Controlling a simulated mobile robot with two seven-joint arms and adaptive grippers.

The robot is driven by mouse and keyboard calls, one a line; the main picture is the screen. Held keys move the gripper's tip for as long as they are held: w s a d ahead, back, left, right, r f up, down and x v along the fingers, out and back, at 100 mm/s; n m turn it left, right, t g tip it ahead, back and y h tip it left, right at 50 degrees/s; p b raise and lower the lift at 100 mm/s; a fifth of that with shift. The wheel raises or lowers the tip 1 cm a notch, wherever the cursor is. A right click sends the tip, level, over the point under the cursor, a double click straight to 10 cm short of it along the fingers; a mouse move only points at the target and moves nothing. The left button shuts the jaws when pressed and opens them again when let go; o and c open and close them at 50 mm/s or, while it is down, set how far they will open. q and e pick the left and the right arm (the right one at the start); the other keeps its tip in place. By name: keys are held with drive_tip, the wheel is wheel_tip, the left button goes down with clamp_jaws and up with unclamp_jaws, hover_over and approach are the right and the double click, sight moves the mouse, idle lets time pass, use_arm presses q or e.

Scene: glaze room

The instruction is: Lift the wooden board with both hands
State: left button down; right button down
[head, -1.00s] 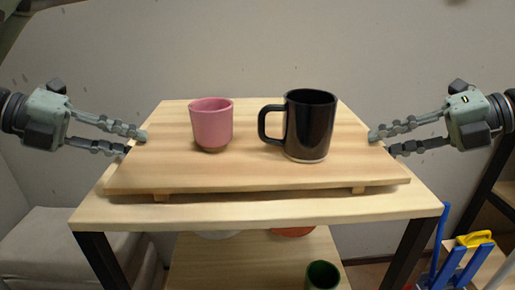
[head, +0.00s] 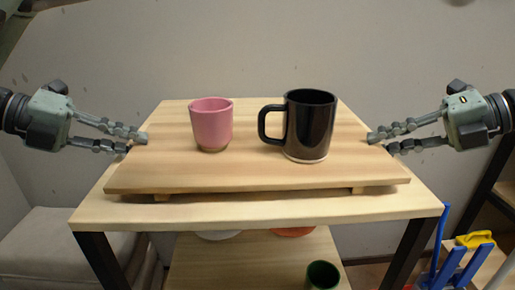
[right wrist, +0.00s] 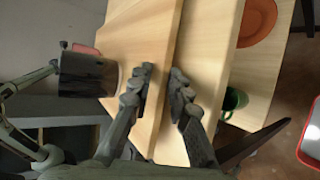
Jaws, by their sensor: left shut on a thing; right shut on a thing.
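The wooden board (head: 250,174) lies level above the table top on short feet, which appear to rest on the table. My left gripper (head: 134,142) is shut on the board's left edge. My right gripper (head: 383,143) is shut on its right edge. In the right wrist view, the fingers of my right gripper (right wrist: 160,82) lie on either side of the board's edge (right wrist: 172,50). A pink cup (head: 211,125) stands upright on the board left of centre. A black mug (head: 310,125) stands upright right of it, handle to the left.
The wooden table (head: 260,210) has dark legs and a lower shelf (head: 260,262) with a green cup (head: 322,275) and an orange dish (head: 292,232). A grey padded seat (head: 40,245) is at the left. A blue and yellow object (head: 470,250) stands at the lower right.

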use_arm(q)
drive_tip(key=shift+r, duration=0.2)
use_arm(e)
drive_tip(key=shift+r, duration=0.15)
